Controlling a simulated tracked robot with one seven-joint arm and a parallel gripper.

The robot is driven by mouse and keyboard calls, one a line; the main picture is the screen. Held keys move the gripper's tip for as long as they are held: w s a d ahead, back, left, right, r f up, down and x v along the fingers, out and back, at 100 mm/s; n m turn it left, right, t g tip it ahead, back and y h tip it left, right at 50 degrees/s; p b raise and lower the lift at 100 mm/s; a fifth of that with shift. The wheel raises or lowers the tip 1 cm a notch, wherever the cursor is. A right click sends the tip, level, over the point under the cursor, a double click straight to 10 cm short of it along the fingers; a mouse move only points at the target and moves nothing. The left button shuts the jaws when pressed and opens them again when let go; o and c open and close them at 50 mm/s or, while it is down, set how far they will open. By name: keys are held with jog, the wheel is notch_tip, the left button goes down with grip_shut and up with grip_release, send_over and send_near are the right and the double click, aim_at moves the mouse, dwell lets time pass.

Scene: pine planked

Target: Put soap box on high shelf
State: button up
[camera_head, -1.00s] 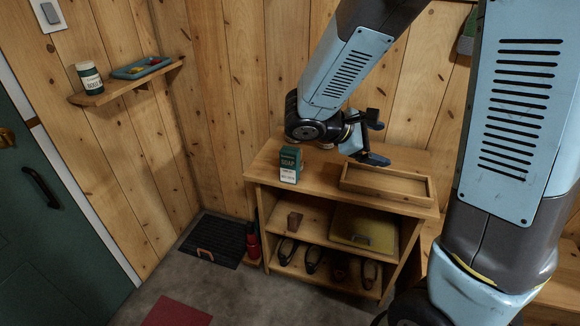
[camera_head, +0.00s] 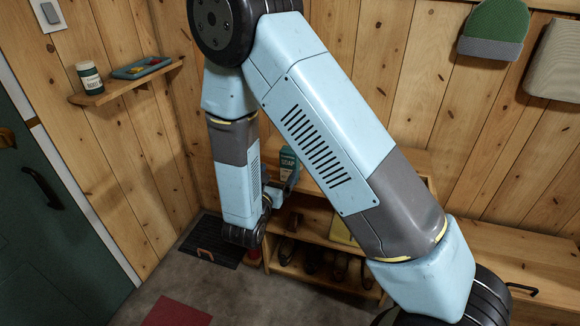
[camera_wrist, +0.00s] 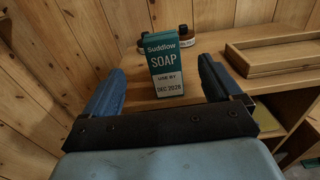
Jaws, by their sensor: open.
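The soap box (camera_wrist: 165,65) is green with a white lower label and stands upright on the low cabinet's wooden top (camera_wrist: 218,95). In the head view the soap box (camera_head: 288,158) is partly hidden by my arm. My gripper (camera_wrist: 162,80) is open, with one blue finger on each side of the box in the wrist view and gaps between; the fingers are not seen touching it. The high shelf (camera_head: 126,84) is on the left wall.
On the high shelf stand a labelled canister (camera_head: 90,78) and a blue tray (camera_head: 141,67). Shoes occupy the cabinet's lower shelf.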

aim_at(291, 150)
jog(key=x, duration=0.8)
jog(key=shift+w+f, duration=0.15)
jog(key=shift+w, duration=0.05)
jog(key=shift+f+x, duration=0.2)
jog(key=shift+x, duration=2.4)
jog(key=shift+d, duration=0.15)
jog(key=c, duration=1.3)
jog(key=shift+r, duration=0.15)
